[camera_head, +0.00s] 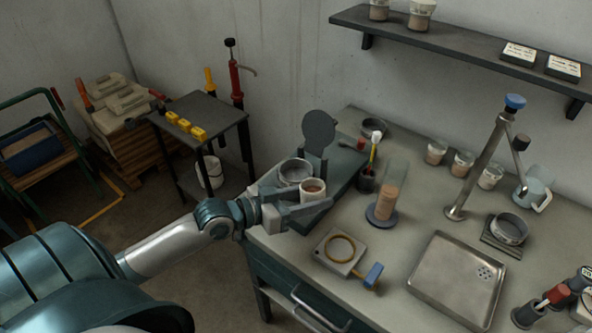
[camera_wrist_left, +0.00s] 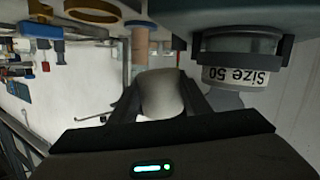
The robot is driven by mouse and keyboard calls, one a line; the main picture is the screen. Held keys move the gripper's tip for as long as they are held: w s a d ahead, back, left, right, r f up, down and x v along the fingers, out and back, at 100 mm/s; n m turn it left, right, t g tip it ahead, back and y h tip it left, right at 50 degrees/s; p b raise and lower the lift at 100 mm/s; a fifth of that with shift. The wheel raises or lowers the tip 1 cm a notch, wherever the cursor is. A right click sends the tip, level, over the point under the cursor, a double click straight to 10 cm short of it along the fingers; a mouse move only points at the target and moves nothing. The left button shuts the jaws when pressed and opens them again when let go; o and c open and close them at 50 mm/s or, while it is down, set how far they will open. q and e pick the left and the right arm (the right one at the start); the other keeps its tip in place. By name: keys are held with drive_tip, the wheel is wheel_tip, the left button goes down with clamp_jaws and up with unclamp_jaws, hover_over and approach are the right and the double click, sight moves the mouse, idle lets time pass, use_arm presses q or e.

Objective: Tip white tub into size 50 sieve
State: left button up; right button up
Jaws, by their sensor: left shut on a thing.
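The white tub (camera_head: 313,194) holds brown material and looks roughly upright. My left gripper (camera_head: 312,203) is shut on it. The tub also shows between the fingers in the left wrist view (camera_wrist_left: 162,95). The sieve labelled "Size 50" (camera_wrist_left: 238,74) stands close beside the tub in that view. In the head view this round metal sieve (camera_head: 296,170) sits on the dark green unit just behind and left of the tub, with its open top showing. A dark round disc (camera_head: 319,129) stands up behind it. I see no material leaving the tub. My right gripper is not in view.
A clear cylinder of brown material (camera_head: 388,196) and a dark cup with tools (camera_head: 367,181) stand right of the unit. A square plate with a yellow ring (camera_head: 341,248), a metal tray (camera_head: 456,282) and another sieve (camera_head: 509,229) lie further right. Bare bench lies between.

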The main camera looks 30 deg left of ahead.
sight(309, 180)
use_arm(q)
drive_tip(key=shift+w+a+r+n+h, duration=0.25)
drive_tip(key=shift+a+r+n, duration=0.15)
drive_tip(key=shift+r, duration=0.2)
drive_tip(key=shift+w+a+r+n+h, duration=0.15)
drive_tip(key=shift+w+a+r+n, duration=0.1)
drive_tip(key=shift+r+n, duration=0.3)
drive_tip(key=shift+r, duration=0.15)
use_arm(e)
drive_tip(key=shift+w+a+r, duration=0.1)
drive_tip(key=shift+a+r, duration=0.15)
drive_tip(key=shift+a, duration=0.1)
use_arm(q)
drive_tip(key=shift+w+a+r+n+g+p, duration=0.2)
drive_tip(key=shift+a+r+n+g+p, duration=0.1)
drive_tip(key=shift+a+r+n+g, duration=0.15)
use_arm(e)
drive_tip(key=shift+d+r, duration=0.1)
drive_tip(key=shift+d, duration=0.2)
use_arm(q)
drive_tip(key=shift+w+a+r+n+h, duration=0.2)
drive_tip(key=shift+r+n+h, duration=0.1)
drive_tip(key=shift+r, duration=0.15)
drive_tip(key=shift+w+a+r+n, duration=0.15)
drive_tip(key=shift+a+r+n, duration=0.05)
drive_tip(key=shift+r+n, duration=0.15)
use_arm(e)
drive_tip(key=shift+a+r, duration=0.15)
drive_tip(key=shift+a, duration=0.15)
